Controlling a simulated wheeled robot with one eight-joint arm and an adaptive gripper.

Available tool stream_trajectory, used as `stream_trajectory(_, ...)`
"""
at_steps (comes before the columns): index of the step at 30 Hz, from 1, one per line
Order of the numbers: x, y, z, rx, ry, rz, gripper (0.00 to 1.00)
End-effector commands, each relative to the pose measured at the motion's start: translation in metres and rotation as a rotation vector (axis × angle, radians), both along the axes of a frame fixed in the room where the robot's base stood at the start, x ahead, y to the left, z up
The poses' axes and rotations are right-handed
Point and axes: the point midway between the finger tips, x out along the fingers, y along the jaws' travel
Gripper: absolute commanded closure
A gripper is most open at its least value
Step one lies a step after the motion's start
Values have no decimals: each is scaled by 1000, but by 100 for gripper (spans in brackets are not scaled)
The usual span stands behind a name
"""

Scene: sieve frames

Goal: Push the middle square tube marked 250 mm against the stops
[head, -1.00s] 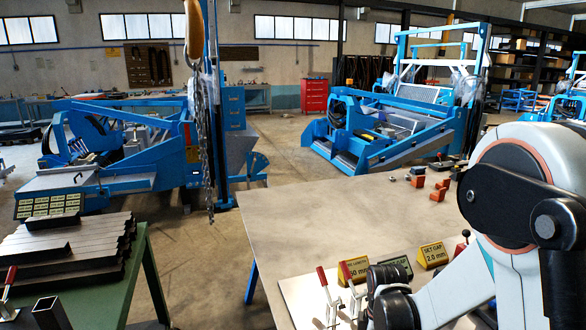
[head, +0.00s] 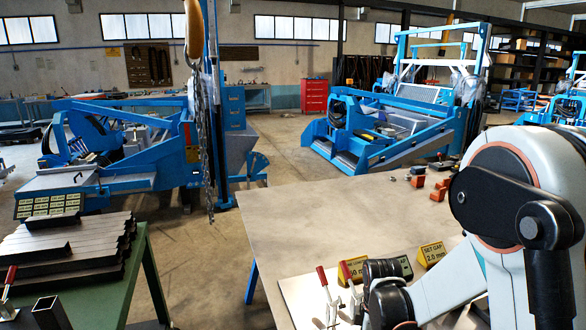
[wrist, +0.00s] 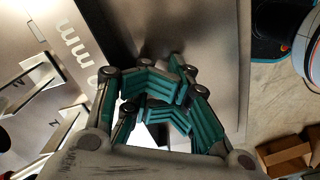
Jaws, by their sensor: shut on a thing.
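My gripper (wrist: 158,100) shows in the wrist view with its teal-padded fingers drawn together over a metal plate (wrist: 215,60). A dark bar-like shape, apparently a square tube (wrist: 150,25), runs up from the fingertips; the fingers seem shut on it, but the grip is mostly hidden. I cannot read a 250 mm mark on it, and I cannot make out the stops. Large white "mm" lettering (wrist: 75,40) is on a grey surface at left. In the head view my wrist hides the gripper and the work under it.
Red-handled clamps (head: 328,298) stand on a pale plate on the bench (head: 330,215). A yellow length sign (head: 352,268) is partly covered; a "SET GAP 2.0 mm" sign (head: 432,254) is beside my arm. Stacked dark tubes (head: 65,245) lie on a green table at left.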

Motion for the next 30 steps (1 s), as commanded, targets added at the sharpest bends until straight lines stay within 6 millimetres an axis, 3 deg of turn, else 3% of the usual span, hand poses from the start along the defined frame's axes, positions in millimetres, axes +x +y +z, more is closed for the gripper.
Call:
stream_trajectory(19,12,4,0,0,-1,0,100)
stream_trajectory(30,5,1,0,0,0,0,100)
